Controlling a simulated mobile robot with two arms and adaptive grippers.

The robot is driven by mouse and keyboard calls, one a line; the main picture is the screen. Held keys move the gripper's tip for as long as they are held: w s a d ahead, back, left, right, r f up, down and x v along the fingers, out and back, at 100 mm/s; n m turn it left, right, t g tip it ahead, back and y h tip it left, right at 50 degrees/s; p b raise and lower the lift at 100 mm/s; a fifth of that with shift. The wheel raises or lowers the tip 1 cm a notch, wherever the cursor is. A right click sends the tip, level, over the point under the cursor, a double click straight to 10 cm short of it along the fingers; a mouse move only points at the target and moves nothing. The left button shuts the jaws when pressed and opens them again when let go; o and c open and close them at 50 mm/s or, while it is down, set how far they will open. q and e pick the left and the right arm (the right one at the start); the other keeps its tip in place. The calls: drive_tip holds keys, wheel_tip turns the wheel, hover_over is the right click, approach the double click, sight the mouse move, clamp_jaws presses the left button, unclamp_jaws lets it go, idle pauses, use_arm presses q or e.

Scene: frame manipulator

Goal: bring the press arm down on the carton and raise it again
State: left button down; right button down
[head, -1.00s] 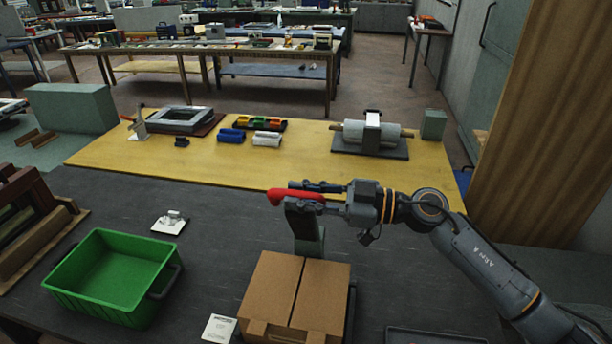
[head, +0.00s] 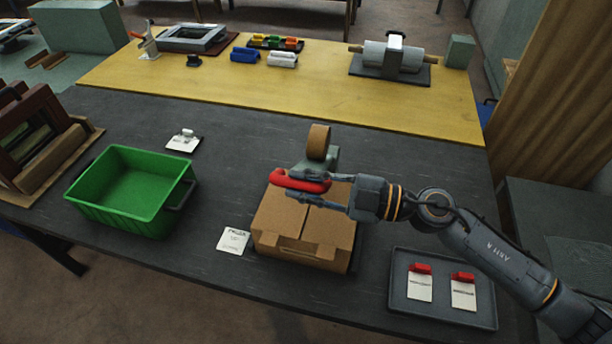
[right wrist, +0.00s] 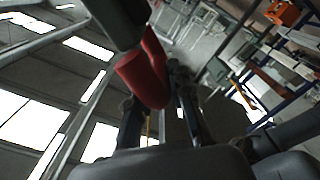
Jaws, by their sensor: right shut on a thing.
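The brown carton (head: 304,232) sits on the dark table with its flaps meeting along a centre seam. Behind it is the grey-green press arm (head: 331,158), with a red handle (head: 300,180) at its front end over the carton's back part. My right gripper (head: 316,188) is shut on the red handle. In the right wrist view the red handle (right wrist: 146,78) shows between the fingers. The gripper hides much of the press arm, and I cannot tell whether the arm touches the carton. My left gripper is not in view.
A green bin (head: 132,188) stands left of the carton, and a white card (head: 233,240) lies beside it. A grey tray (head: 442,309) with two red-topped cards is at the front right. A brown roll (head: 318,142) stands behind the handle. The yellow mat (head: 300,100) has clear space.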

drive_tip(key=c, duration=1.2)
unclamp_jaws()
drive_tip(key=v, duration=1.2)
